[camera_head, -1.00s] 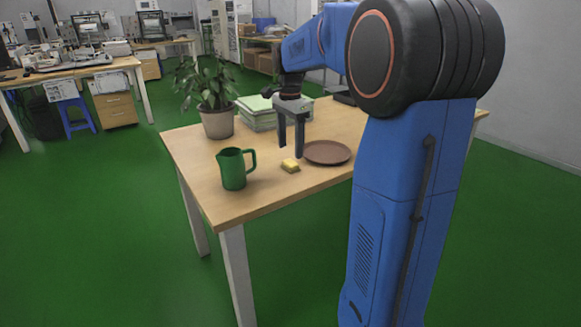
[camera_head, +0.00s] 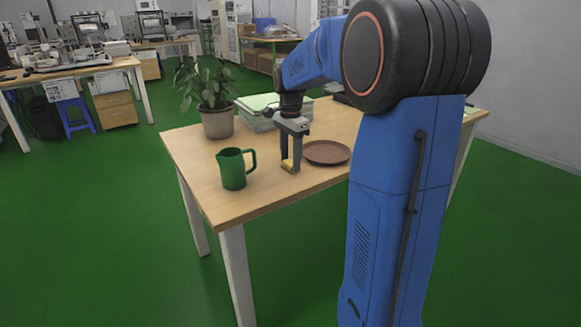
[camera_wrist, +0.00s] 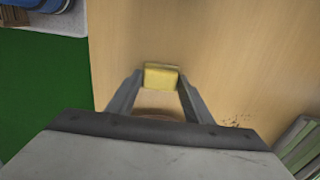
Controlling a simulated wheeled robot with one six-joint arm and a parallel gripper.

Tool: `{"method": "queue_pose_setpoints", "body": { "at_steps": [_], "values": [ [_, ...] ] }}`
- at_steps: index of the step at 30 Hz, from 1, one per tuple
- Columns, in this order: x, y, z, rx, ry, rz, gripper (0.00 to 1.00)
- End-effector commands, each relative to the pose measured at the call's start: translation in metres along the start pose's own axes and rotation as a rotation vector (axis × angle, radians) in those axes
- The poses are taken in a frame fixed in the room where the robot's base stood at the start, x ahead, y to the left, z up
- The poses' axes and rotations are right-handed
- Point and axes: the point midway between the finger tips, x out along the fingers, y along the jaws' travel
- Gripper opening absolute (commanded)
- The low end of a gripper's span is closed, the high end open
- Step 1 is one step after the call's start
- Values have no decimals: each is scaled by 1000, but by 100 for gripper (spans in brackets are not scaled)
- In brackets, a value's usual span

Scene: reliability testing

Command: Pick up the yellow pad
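The yellow pad (camera_wrist: 161,77) is a small block on the wooden table, between the two fingertips in the wrist view. In the head view the pad (camera_head: 288,165) is partly hidden behind the fingers. My gripper (camera_head: 291,169) points straight down at the table, its fingers close together around the pad. In the wrist view the fingers of my gripper (camera_wrist: 160,80) lie close along the pad's left and right sides and look shut on it. The pad appears to be still at table level.
A brown plate (camera_head: 327,152) lies just right of my gripper. A green pitcher (camera_head: 232,168) stands to the left. A potted plant (camera_head: 216,122) and stacked green-white papers (camera_head: 256,113) are behind. The table's front (camera_head: 265,202) is clear.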

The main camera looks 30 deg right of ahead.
Motion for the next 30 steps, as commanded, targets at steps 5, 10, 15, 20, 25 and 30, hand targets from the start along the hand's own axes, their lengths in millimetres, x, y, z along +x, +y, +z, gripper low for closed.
{"method": "queue_pose_setpoints", "body": {
  "at_steps": [5, 10, 15, 20, 25, 30],
  "values": [
    [0, 0, 0, 0, 0, 0, 25],
    [-5, 0, 0, 0, 0, -1, 25],
    [-28, 0, 0, 0, 1, -2, 25],
    [-58, -1, 0, 0, 1, -2, 25],
    [-84, -1, 0, 0, 1, -2, 25],
    [-98, 0, 0, 0, 0, -1, 25]
  ]
}}
